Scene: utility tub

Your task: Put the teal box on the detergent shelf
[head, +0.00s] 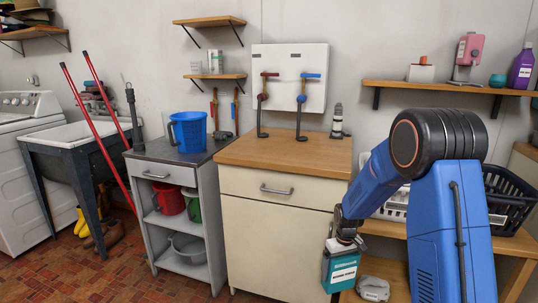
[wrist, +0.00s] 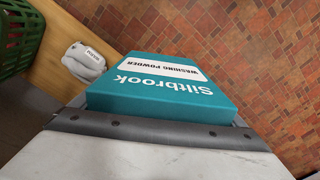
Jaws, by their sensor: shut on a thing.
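The teal box (head: 340,269) is labelled as washing powder and hangs from my gripper (head: 345,244) at the lower middle right of the head view. In the wrist view the teal box (wrist: 160,96) fills the middle, with its Siltbrook label showing. My gripper is shut on the box, which is held in the air beside the wooden bench.
A black basket (head: 512,198) stands on the bench at right. A wooden-topped cabinet (head: 285,152) stands left of my arm. The shelf's left part looks bare. Tiled floor (wrist: 245,40) shows below.

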